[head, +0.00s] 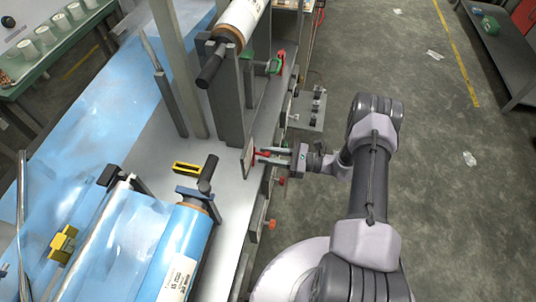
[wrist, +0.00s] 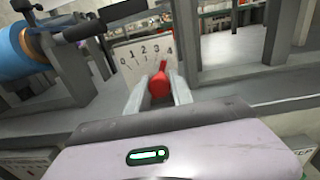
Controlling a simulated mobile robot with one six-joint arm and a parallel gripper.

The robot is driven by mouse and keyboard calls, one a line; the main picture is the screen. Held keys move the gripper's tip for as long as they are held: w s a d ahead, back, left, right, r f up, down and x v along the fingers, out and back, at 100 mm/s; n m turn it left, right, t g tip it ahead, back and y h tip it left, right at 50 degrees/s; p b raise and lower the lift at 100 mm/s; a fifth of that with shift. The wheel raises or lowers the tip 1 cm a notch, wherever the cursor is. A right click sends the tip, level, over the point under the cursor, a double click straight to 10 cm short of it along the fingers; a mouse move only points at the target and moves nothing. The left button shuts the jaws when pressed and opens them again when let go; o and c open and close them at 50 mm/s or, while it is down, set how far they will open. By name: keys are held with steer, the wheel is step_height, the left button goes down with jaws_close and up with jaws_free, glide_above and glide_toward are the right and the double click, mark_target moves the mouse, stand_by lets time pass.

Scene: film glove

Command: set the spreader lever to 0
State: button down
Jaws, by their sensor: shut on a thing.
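The red spreader lever (wrist: 160,84) stands in front of a pale scale plate (wrist: 128,57) marked 0 to 4. In the wrist view its tip points up near the 4, at the right end of the scale; the 0 is at the left end. My gripper (wrist: 158,90) has one finger on each side of the lever and is shut on it. In the head view my gripper (head: 266,157) reaches left to the machine's side, where the scale plate (head: 247,158) shows edge-on and the lever is mostly hidden by the fingers.
A grey post (head: 228,95) and a film roll (head: 240,18) rise behind the plate. A lower blue film roll (head: 183,245) lies at the left. Other red knobs (head: 271,224) and a green-and-red fitting (head: 272,63) stick out along the machine's edge.

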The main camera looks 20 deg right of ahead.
steer(key=n, duration=0.1)
steer(key=s+n, duration=0.1)
steer(key=n, duration=0.1)
steer(key=shift+a+r, duration=0.15)
steer(key=shift+a, duration=0.15)
steer(key=n, duration=0.1)
steer(key=s+n, duration=0.1)
steer(key=shift+a+n, duration=0.25)
steer(key=shift+n, duration=0.05)
steer(key=shift+s+a+f+n, duration=0.15)
steer(key=shift+s+n, duration=0.15)
steer(key=shift+n, duration=0.6)
steer(key=shift+s+a+n, duration=0.2)
steer(key=shift+s+n, duration=0.05)
steer(key=shift+n, duration=0.65)
steer(key=shift+s+a+f+n, duration=0.15)
steer(key=shift+s+n, duration=0.15)
steer(key=shift+n, duration=0.6)
steer(key=shift+b, duration=0.3)
steer(key=c, duration=1.1)
jaws_free()
steer(key=shift+c, duration=0.2)
steer(key=shift+d+r, duration=0.1)
steer(key=p+v, duration=0.3)
steer(key=v, duration=1.4)
steer(key=shift+s+r, duration=0.15)
steer(key=shift+s, duration=0.1)
